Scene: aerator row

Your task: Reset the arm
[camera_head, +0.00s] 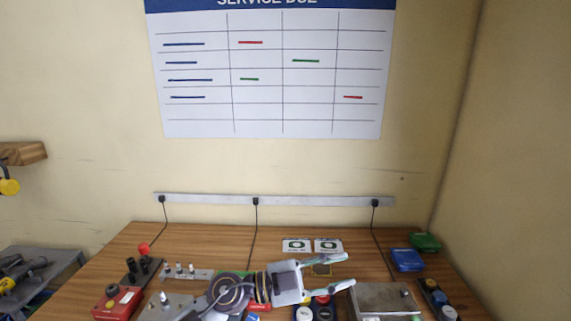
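My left arm comes in from the bottom of the head view, and its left gripper (347,271) reaches out to the right above the table. Its two pale fingers are spread apart with nothing visible between them. The gripper covers part of the tabletop and some small items behind and below it. My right gripper is not in this view.
The wooden table (190,240) stands against the wall. A grey metal box (385,300) lies right of the gripper, with blue (407,260) and green (426,242) boxes behind. A red box (117,302) and a row of small fittings (187,273) lie left.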

